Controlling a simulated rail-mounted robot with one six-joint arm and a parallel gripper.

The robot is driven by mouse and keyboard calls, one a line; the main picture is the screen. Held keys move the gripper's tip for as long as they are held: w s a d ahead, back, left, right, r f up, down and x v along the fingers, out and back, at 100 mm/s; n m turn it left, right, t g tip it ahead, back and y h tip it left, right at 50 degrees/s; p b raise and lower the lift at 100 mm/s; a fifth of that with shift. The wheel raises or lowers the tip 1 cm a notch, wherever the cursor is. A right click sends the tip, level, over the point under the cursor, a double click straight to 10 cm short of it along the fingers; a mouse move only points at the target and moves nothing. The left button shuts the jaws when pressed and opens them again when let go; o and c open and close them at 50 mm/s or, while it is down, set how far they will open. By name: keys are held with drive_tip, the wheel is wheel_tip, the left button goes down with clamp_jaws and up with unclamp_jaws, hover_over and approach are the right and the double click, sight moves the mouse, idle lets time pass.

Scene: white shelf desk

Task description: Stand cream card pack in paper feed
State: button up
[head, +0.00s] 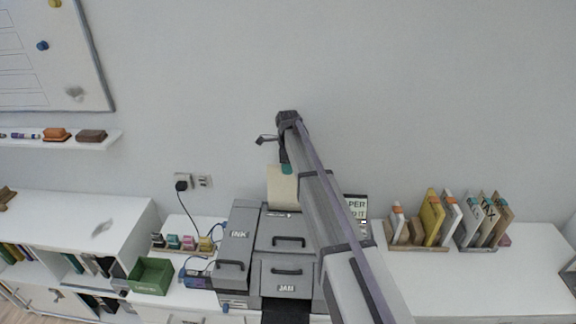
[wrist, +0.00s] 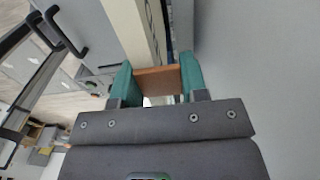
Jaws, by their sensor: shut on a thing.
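The cream card pack (head: 283,189) hangs upright under my gripper (head: 286,169), at the back top of the grey printer (head: 286,243). My gripper's teal fingers are shut on its upper end. In the wrist view, my gripper (wrist: 158,82) has a finger on each side of a brown-orange end piece, with the pack's cream side (wrist: 128,32) running away from it. The pack's lower edge is close to the printer's rear top, where the paper feed seems to be. I cannot tell whether it is inside the feed or just in front of or above it.
My arm covers the printer's right side and part of a sign (head: 356,208). A green bin (head: 150,276) and ink bottles (head: 188,242) stand to the left. Racks with packs (head: 432,220) stand to the right. The wall is close behind.

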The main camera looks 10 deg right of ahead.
sight(288, 186)
drive_tip(key=shift+f+b, duration=4.65)
drive_tip(key=shift+f, duration=0.25)
drive_tip(key=o, duration=1)
drive_tip(key=shift+c, duration=0.2)
wheel_tip(288, 186, up, 11)
drive_tip(key=p, duration=1.1)
drive_tip(key=shift+r, duration=0.1)
drive_tip(key=shift+f, duration=0.2)
